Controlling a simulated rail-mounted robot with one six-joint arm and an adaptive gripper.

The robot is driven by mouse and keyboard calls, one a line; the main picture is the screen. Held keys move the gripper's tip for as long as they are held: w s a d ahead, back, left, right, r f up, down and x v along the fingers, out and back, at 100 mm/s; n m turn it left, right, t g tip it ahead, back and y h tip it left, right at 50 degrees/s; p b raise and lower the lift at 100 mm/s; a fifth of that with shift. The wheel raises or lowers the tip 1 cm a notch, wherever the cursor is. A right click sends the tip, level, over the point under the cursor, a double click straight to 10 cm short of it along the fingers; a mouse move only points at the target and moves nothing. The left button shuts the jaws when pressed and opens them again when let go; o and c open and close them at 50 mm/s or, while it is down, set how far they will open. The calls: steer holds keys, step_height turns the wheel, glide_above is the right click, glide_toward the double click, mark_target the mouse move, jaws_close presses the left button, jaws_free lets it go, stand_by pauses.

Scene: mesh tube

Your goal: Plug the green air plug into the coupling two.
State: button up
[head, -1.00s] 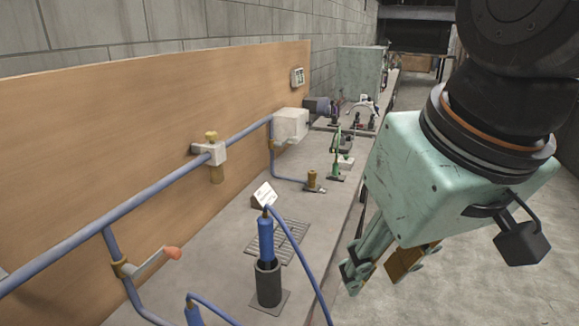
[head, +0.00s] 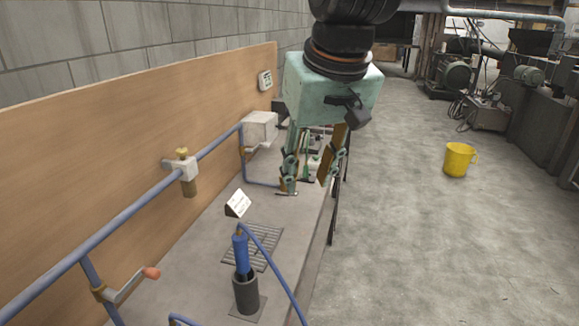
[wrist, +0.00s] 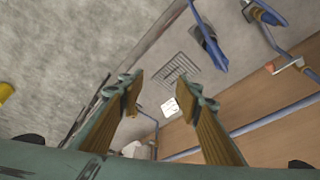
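My gripper (head: 308,184) hangs over the bench's right edge with its fingers apart and nothing between them. It is also open and empty in the wrist view (wrist: 161,88). A small green upright item (head: 306,167) stands on the bench behind the fingers, partly hidden; I cannot tell whether it is the green air plug. A pale fitting with a brass knob and outlet (head: 187,168) sits on the blue pipe. A second pale box (head: 260,128) is farther along. I see no readable number marking coupling two.
A blue plug (head: 241,255) with a blue hose stands in a dark holder (head: 246,296) on the bench. Near it are a floor-like grate (head: 262,240) and a white card (head: 238,203). A red-tipped lever (head: 151,273) juts out. A yellow bucket (head: 459,160) stands on the open floor.

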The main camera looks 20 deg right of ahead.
steer(key=w+d+r+p, duration=0.1)
steer(key=w+d+p, duration=0.15)
steer(key=w, duration=0.55)
steer(key=w+d+p, duration=0.2)
steer(key=w+p, duration=0.1)
steer(key=w, duration=0.5)
steer(key=m+h+p, duration=0.1)
steer(key=m+p, duration=0.1)
steer(key=p, duration=1.2)
glide_above(307, 167)
steer(key=s+a, duration=0.1)
steer(key=s, duration=0.3)
step_height(307, 167, down, 20)
steer(key=shift+s, duration=0.1)
steer(key=shift+f, duration=0.1)
steer(key=shift+p+x, duration=0.55)
steer(key=shift+x, duration=3.7)
